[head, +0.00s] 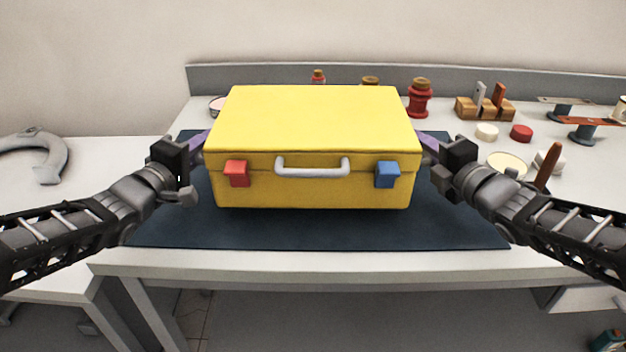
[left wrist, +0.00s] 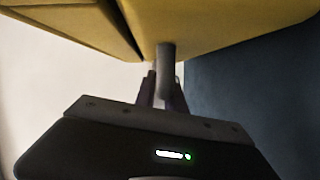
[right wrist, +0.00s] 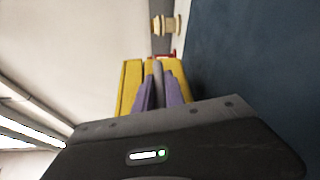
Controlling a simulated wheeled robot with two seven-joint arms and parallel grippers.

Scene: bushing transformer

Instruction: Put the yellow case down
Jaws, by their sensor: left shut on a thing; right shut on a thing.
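The yellow case (head: 315,120) is closed and level in the middle of the head view, over the dark blue mat (head: 320,228). Its front has a grey handle, a red latch (head: 236,173) and a blue latch (head: 387,174). My left gripper (head: 206,141) is at its left side, shut on a grey side handle (left wrist: 166,60) in the left wrist view. My right gripper (head: 421,141) is at its right side, its purple fingers shut on a matching side handle (right wrist: 157,72) in the right wrist view. Whether the case's underside touches the mat is hard to tell.
The mat lies on a white table (head: 420,262). Red jars (head: 420,98), a wooden block rack (head: 485,108), small lids and a metal stand (head: 585,132) stand behind and right. A grey horseshoe-shaped piece (head: 45,155) lies on the left surface. The mat's front strip is clear.

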